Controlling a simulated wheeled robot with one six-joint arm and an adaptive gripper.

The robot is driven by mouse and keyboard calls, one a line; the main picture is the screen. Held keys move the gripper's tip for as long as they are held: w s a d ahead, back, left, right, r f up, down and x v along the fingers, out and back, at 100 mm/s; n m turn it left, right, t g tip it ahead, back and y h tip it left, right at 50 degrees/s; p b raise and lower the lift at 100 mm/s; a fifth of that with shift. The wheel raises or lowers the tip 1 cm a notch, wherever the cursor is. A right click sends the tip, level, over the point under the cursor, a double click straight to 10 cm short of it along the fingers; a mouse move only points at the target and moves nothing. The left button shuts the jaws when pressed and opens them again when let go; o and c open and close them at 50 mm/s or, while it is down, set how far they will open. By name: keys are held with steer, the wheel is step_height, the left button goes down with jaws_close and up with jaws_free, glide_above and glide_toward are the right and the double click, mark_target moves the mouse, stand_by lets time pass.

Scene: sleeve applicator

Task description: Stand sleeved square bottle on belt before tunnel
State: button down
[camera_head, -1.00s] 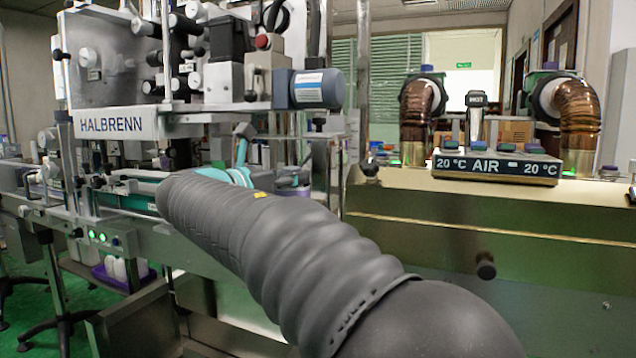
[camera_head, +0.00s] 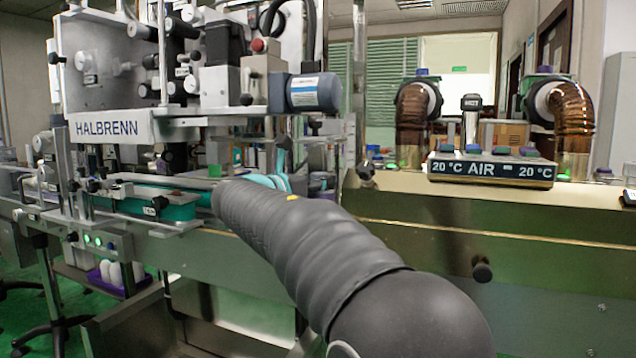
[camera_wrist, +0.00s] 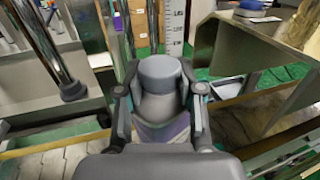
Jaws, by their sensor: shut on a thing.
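In the wrist view my gripper (camera_wrist: 160,112) is shut on the bottle (camera_wrist: 159,72), with one finger on each side. The bottle has a grey round cap on top and a purplish lower body below, partly hidden by the gripper. The belt (camera_wrist: 55,160) runs across the lower part of the wrist view, below and beside the bottle. I cannot tell whether the bottle touches it. In the head view my sleeved arm hides the gripper and bottle. The tunnel (camera_head: 420,225) is the long metal housing on the right of the head view.
The sleeve applicator marked HALBRENN (camera_head: 110,128) stands at left, its conveyor running towards the tunnel. Brown hoses (camera_head: 412,115) and the temperature display (camera_head: 490,170) sit on the tunnel. In the wrist view a metal post (camera_wrist: 55,50) stands left of the bottle and metal plates (camera_wrist: 245,45) stand right.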

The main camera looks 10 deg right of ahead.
steer(key=c, duration=0.7)
jaws_free()
steer(key=v, duration=1.2)
steer(key=shift+a, duration=0.1)
